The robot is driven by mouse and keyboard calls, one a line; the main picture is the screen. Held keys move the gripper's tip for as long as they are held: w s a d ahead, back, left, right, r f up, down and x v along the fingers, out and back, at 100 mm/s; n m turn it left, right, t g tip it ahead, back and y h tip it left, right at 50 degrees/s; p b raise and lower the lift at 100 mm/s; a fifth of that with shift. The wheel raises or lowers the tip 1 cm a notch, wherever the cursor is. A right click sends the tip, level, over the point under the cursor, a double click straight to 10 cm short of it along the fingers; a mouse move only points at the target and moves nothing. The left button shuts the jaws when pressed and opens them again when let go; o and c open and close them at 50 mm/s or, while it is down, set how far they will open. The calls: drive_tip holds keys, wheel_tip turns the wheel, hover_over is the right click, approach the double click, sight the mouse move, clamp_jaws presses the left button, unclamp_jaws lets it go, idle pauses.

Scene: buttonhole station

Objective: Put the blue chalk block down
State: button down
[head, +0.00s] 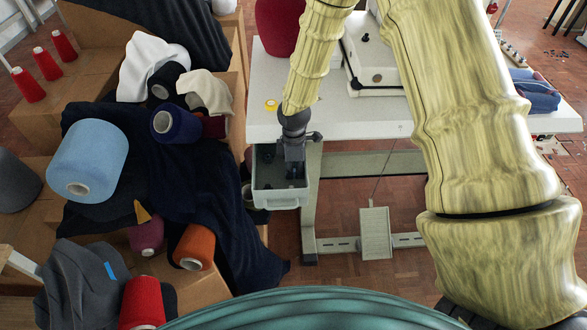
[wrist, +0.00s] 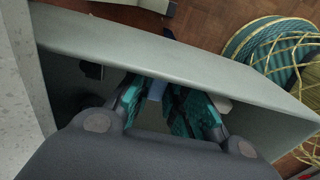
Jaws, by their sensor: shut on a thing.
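My gripper (head: 294,172) points down into an open grey drawer (head: 279,198) under the left end of the white sewing table. In the wrist view the gripper (wrist: 162,100) has its teal finger pads inside the drawer (wrist: 190,62), with the drawer's walls around them. The fingers are shut on the blue chalk block (wrist: 156,89), of which a small light blue part shows between them. The rest of the block is hidden by the fingers. I cannot tell whether the block touches the drawer floor. In the head view the block is not discernible.
A pale object (wrist: 222,103) lies beside the right finger in the drawer, and a dark one (wrist: 91,69) is at its left. The white table (head: 340,118) carries a yellow tape roll (head: 271,104). Boxes with cloth and thread cones (head: 88,160) crowd the left.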

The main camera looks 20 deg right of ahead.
sight(294, 170)
drive_tip(key=c, duration=1.4)
unclamp_jaws()
drive_tip(key=shift+f, duration=0.1)
wheel_tip(294, 170, up, 12)
drive_tip(key=shift+r, duration=0.15)
